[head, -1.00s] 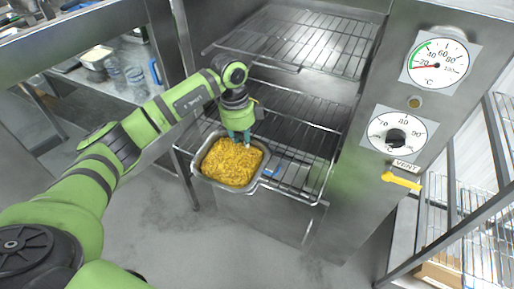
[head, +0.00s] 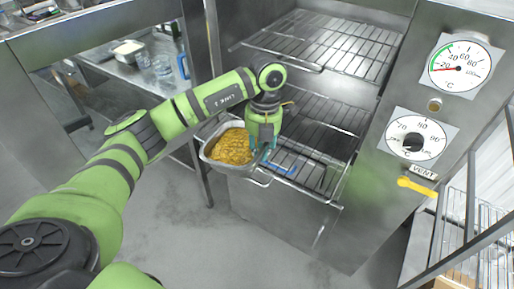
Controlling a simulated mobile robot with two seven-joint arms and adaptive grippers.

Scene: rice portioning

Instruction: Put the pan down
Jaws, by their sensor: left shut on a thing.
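A metal pan (head: 206,155) full of yellow rice (head: 230,147) is at the front of the open steel cabinet. My left gripper (head: 262,146) is shut on the pan at its right rim. The pan hangs out to the left of the lower wire rack (head: 310,172), and whether it touches the rack cannot be told. The gripper hides part of the pan's right side. My right gripper is out of view.
An upper wire rack (head: 320,45) and a middle one (head: 325,115) are empty. The cabinet's right panel has a gauge (head: 459,67), a dial (head: 414,138) and a yellow lever (head: 417,186). A wire shelf (head: 485,225) stands at the right.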

